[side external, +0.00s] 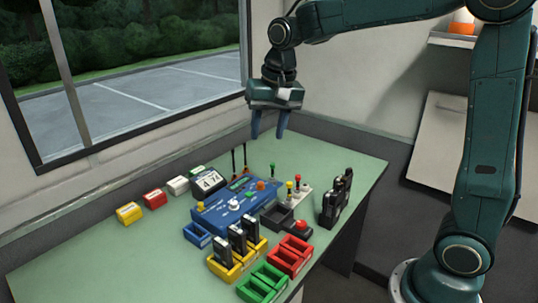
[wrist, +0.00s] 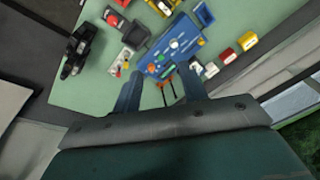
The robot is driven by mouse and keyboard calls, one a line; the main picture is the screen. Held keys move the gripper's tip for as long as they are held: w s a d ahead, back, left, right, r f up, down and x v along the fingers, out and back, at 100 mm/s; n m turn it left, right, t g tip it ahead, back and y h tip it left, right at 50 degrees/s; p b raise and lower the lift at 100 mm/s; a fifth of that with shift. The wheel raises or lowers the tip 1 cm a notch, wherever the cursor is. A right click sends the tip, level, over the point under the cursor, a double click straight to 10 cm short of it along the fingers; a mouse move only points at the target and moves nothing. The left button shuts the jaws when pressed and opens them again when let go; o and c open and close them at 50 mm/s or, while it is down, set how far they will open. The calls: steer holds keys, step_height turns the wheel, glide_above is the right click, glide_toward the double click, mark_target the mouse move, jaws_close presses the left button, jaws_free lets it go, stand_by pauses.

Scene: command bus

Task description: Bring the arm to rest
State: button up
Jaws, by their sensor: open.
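My gripper (side external: 269,123) is open and empty, pointing down above the back of the green table (side external: 340,170). Nothing is between its fingers in the side view. In the wrist view my gripper's two fingers (wrist: 161,88) are spread apart, with the blue control panel (wrist: 172,50) seen beyond them. My arm is raised and bent, well clear of the table top.
The blue panel (side external: 233,207) with knobs stands mid-table. Yellow (side external: 226,270), red (side external: 288,259) and green (side external: 262,283) bins sit at the front. Black radios (side external: 334,205) stand right. Two thin dark rods rise behind the panel. A window is behind left.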

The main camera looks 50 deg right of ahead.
steer(key=s+n+t, duration=0.3)
steer(key=s+n, duration=0.4)
steer(key=s, duration=1.6)
steer(key=shift+s+a, duration=0.25)
steer(key=shift+s, duration=0.05)
steer(key=shift+f, duration=0.1)
